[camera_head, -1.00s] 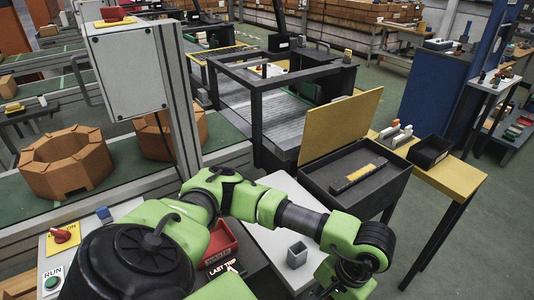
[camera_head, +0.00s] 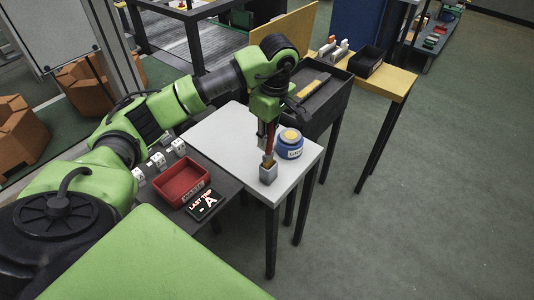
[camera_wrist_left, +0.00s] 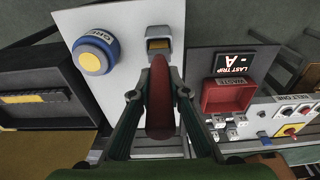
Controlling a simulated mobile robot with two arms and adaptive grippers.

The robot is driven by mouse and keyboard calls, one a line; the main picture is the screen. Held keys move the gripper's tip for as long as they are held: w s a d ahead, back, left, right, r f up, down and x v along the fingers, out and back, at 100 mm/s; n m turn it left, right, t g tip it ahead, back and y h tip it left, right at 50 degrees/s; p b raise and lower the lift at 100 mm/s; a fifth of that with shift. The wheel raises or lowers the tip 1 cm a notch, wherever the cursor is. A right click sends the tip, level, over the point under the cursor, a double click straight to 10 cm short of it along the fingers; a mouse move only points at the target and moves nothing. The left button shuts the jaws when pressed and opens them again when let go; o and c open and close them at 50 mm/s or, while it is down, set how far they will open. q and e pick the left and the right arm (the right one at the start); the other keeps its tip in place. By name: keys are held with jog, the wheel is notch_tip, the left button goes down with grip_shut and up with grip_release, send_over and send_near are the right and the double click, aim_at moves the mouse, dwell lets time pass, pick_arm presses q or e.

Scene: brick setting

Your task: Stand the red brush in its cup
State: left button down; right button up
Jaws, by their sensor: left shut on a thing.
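The red brush (camera_head: 270,139) is held upright in my left gripper (camera_head: 267,130), which is shut on it. In the left wrist view the red handle (camera_wrist_left: 160,100) lies between the two fingers (camera_wrist_left: 160,95). The small grey square cup (camera_head: 268,174) stands on the white table, directly below the brush. The brush's lower end meets the cup's mouth in the head view; how deep it sits is hidden. The cup also shows in the left wrist view (camera_wrist_left: 158,30), with a yellowish patch at its opening. My right gripper is not in view.
A blue jar with a yellow-centred lid (camera_head: 289,143) stands close right of the cup on the white table (camera_head: 222,130). A red tray (camera_head: 182,182) and a "LAST TRIP" sign (camera_head: 205,205) are left. A dark open case (camera_head: 325,92) is behind.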

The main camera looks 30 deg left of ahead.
aim_at(267, 152)
pick_arm(q)
jog(key=shift+w+f, duration=0.1)
jog(key=shift+f, duration=0.65)
notch_tip(267, 152, down, 3)
jog(key=shift+f+p, duration=0.1)
jog(key=shift+p, duration=0.45)
jog(key=shift+f, duration=0.2)
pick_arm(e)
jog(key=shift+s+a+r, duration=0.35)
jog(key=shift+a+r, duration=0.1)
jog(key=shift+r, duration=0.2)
pick_arm(q)
jog(key=shift+f, duration=0.15)
jog(key=c, duration=1.9)
grip_release()
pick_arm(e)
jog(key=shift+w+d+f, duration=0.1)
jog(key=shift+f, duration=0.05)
